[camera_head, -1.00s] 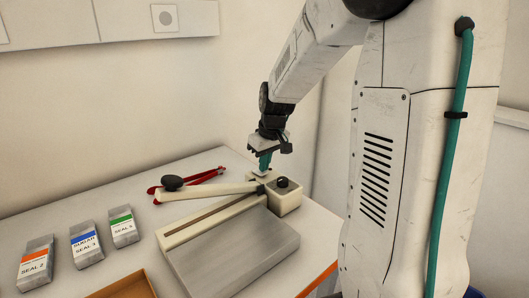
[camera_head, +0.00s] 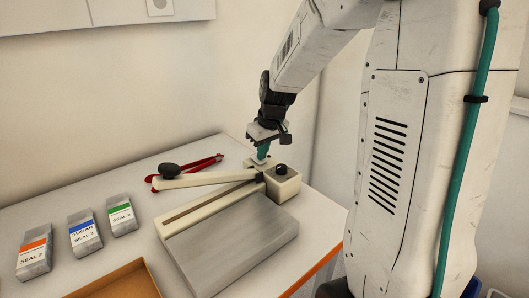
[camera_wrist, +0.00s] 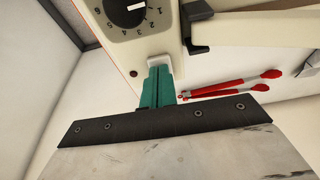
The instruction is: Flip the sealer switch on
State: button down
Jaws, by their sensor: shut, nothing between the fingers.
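The sealer (camera_head: 228,248) is a cream and grey machine on the table, with a long cream lever arm (camera_head: 205,180) ending in a black knob. Its control box (camera_head: 289,187) is at its back right and has a black dial (camera_head: 281,169), which also shows numbered in the wrist view (camera_wrist: 126,12). My gripper (camera_head: 262,156) points down beside the box's back left. In the wrist view its teal fingers (camera_wrist: 158,72) are together and empty. A small whitish piece (camera_wrist: 159,60), perhaps the switch, sits at the fingertips; contact is unclear.
Red-handled tongs (camera_head: 200,169) lie behind the lever arm. Several labelled pouches, one with an orange band (camera_head: 35,255), lie at the left. An orange-brown tray (camera_head: 118,282) is at the front. The table's right edge is close to the sealer.

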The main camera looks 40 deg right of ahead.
jog(key=shift+w+r, duration=0.25)
jog(key=shift+w, duration=0.3)
jog(key=shift+r, duration=0.1)
jog(key=shift+r, duration=0.25)
jog(key=s+v, duration=0.1)
jog(key=v, duration=1.2)
jog(key=shift+s+f, duration=0.25)
jog(key=shift+s, duration=0.15)
